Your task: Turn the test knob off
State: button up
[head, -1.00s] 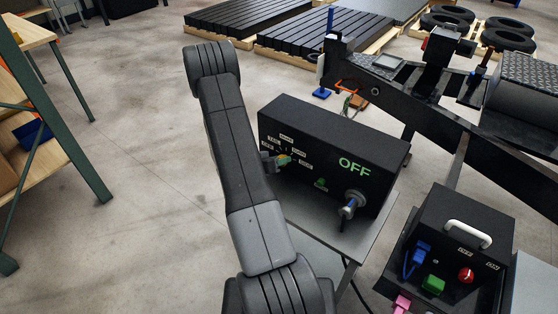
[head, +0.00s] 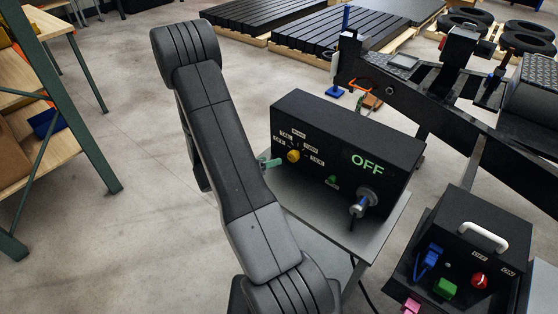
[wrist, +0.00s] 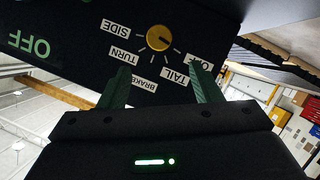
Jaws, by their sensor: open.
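The yellow test knob (head: 293,156) is on the front of a black box (head: 345,139), ringed by white labels. The wrist view shows the knob (wrist: 158,38) upside down, among SIDE, TURN, BRAKE, TAIL and OFF labels. A small dark mark on its face seems to lie toward the OFF label (wrist: 198,60). Large green lettering on the box reads OFF (head: 367,165). My gripper (wrist: 160,78) is open and empty, its green fingers apart and clear of the knob.
The box stands on a grey table (head: 350,238). A second black box with a white handle (head: 483,235) is at right. A shelf stands at left; open floor lies between.

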aim_at(290, 155)
jog(key=shift+v, duration=1.3)
jog(key=shift+d, duration=0.1)
jog(key=p+x, duration=0.2)
jog(key=x, duration=1.1)
jog(key=shift+w+d+f, duration=0.15)
jog(key=shift+w+d, duration=0.05)
jog(key=shift+w, duration=0.1)
